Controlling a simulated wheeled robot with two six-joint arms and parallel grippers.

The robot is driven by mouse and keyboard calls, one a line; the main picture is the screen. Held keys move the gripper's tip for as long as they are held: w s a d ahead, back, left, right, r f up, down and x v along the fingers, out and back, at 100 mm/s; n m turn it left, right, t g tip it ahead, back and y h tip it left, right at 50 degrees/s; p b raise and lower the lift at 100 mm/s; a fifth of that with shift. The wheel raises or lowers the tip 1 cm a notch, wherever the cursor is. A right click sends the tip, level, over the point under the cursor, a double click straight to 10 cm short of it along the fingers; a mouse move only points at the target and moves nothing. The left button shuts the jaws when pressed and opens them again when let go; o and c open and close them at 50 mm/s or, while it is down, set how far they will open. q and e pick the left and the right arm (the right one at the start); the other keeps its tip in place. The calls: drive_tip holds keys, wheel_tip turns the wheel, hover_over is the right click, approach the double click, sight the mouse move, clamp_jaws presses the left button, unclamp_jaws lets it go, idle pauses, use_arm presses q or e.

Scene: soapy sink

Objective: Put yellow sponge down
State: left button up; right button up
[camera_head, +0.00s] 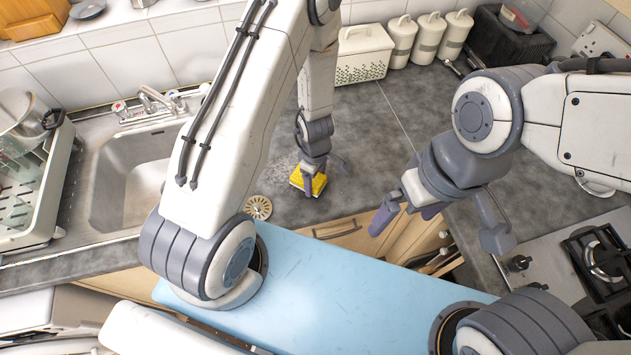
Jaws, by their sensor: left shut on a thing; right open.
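The yellow sponge (308,181) is at the grey countertop, right of the sink, near the counter's front edge. My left gripper (311,184) points down and is shut on it. The sponge looks at or just above the counter surface; I cannot tell whether it touches. The gripper's fingers hide part of the sponge. My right gripper (408,217) is open and empty, over the front edge of the counter to the right of the sponge.
The sink (128,180) with its tap (158,98) is at the left, beside a dish rack (40,205). A round drain strainer (258,207) lies near the sponge. A white basket (363,55) and canisters (428,38) line the wall. A gas hob (600,262) is at the right. The middle counter is clear.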

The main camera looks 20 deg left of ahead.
use_arm(q)
drive_tip(key=shift+r, duration=0.1)
drive_tip(key=o, duration=1.3)
drive_tip(key=shift+f, duration=0.2)
drive_tip(key=shift+c, duration=0.2)
use_arm(e)
drive_tip(key=shift+f, duration=0.1)
use_arm(q)
drive_tip(key=shift+r, duration=0.1)
